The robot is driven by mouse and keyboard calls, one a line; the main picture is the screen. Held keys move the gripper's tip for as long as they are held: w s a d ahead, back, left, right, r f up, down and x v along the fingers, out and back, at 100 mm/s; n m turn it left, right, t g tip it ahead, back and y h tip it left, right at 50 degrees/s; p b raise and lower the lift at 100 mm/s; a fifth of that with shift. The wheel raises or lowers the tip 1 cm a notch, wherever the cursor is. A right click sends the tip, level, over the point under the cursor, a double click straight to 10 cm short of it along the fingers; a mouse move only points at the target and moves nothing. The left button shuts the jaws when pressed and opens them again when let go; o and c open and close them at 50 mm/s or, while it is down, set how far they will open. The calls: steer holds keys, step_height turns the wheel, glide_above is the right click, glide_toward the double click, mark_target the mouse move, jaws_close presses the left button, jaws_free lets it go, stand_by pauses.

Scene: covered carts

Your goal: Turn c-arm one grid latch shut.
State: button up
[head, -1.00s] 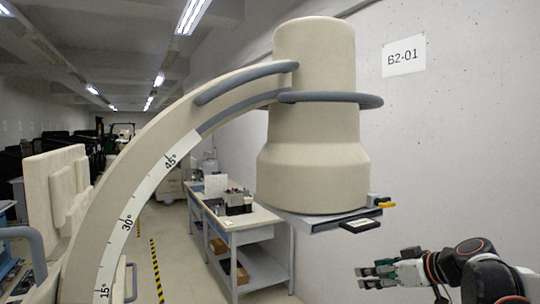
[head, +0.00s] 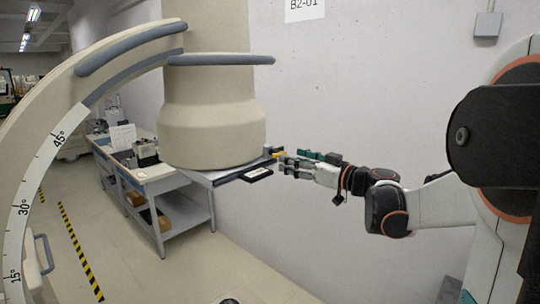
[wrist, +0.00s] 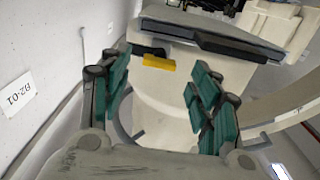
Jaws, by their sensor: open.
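The c-arm (head: 20,140) is a beige arch with a degree scale and a big round beige head (head: 210,110). A flat grey grid plate (head: 222,176) sits under that head, with a black labelled tab (head: 257,174) at its edge. The yellow latch lever (head: 279,154) is at the plate's right corner. My gripper (head: 288,162) is open and empty beside this corner, its fingers pointing toward it. In the wrist view the yellow lever (wrist: 159,62) shows between my open green-padded fingers (wrist: 155,72), beyond their tips. Whether anything touches is unclear.
A workbench (head: 150,180) with equipment and a lower shelf stands behind the c-arm. A pale wall with the B2-01 sign (head: 305,8) runs close behind my arm. Open floor (head: 250,275) lies in front, with yellow-black tape (head: 78,250) at left.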

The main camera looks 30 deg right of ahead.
mark_target(280, 152)
steer(key=x, duration=0.6)
steer(key=shift+p, duration=0.3)
steer(key=shift+s, duration=0.1)
steer(key=shift+c, duration=0.3)
steer(key=c, duration=1)
